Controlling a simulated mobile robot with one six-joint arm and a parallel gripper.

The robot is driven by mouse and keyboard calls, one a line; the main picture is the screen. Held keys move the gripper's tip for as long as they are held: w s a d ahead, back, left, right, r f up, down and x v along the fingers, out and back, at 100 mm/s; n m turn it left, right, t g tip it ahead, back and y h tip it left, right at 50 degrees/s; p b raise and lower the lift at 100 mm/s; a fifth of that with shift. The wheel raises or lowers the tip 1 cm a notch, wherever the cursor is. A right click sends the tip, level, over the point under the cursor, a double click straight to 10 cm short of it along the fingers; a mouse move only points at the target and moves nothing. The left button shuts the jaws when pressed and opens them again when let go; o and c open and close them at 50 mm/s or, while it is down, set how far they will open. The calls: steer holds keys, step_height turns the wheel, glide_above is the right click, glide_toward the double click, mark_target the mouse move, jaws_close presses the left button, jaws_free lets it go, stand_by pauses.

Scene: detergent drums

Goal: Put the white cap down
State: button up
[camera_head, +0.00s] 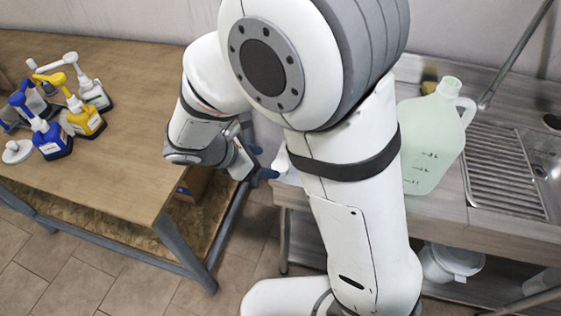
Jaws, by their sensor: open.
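My gripper (261,162) has blue-grey fingertips and hangs at the left edge of the steel bench, pointing right. It is open. A small white thing (281,161), perhaps the white cap, shows just beyond the fingertips at the bench edge. It is partly hidden by my arm, and I cannot tell whether the fingers touch it. A flat white round piece with a small knob (17,152) lies on the wooden table at the far left, well away from my gripper.
Blue (48,135), yellow (83,115) and white (95,93) pump bottles stand on the wooden table (120,150). A pale green jug (430,140) stands on the steel bench by the sink drainer (502,172). A white drum (450,262) is underneath. The wooden table's middle is clear.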

mark_target(281, 165)
steer(key=x, duration=0.5)
steer(key=shift+w+d+f, duration=0.15)
steer(key=shift+d, duration=0.2)
steer(key=c, duration=1.1)
steer(key=shift+c, duration=0.2)
